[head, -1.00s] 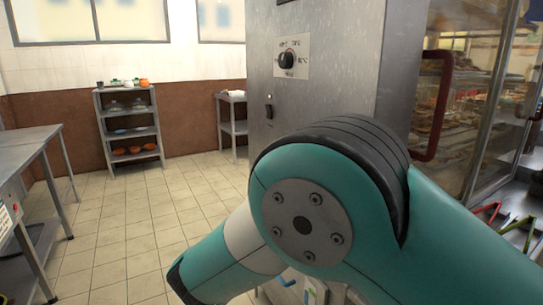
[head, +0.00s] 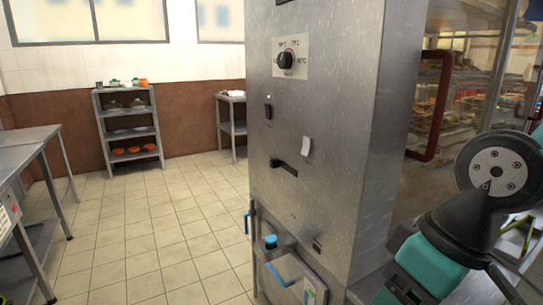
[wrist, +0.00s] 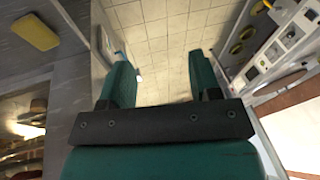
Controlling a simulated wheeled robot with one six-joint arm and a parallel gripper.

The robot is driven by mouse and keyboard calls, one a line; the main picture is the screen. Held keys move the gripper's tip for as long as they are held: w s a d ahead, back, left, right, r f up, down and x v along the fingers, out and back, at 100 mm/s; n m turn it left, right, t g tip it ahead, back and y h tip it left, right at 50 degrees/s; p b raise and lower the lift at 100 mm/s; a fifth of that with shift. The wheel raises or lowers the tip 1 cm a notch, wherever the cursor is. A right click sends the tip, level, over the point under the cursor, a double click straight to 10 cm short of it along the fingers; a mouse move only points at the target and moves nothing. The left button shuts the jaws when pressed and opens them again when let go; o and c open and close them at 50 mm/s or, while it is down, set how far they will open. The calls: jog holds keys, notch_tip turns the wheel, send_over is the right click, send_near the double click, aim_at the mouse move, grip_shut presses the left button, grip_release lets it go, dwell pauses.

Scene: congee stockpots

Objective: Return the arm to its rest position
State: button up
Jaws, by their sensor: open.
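My arm (head: 493,172) shows at the right edge of the head view, folded low beside the steel cabinet, with teal and black links. My gripper (wrist: 160,72) shows in the wrist view, its two teal fingers spread apart. Nothing is between the fingers, only floor tiles beyond them. In the head view I cannot clearly make out the fingertips at the lower right.
A tall steel cabinet (head: 325,130) with a dial stands close in front. A glass display case (head: 470,85) with a red handle is to its right. A steel table (head: 30,145) is at left, a shelf rack (head: 128,122) at the back. The tiled floor (head: 150,230) between is clear.

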jog(key=s+r+p, duration=0.1)
jog(key=r+p, duration=0.7)
jog(key=s+r+p, duration=0.2)
jog(key=r+p, duration=0.6)
jog(key=shift+s+r+g+y, duration=0.3)
dwell(3.3)
jog(key=shift+c, duration=0.2)
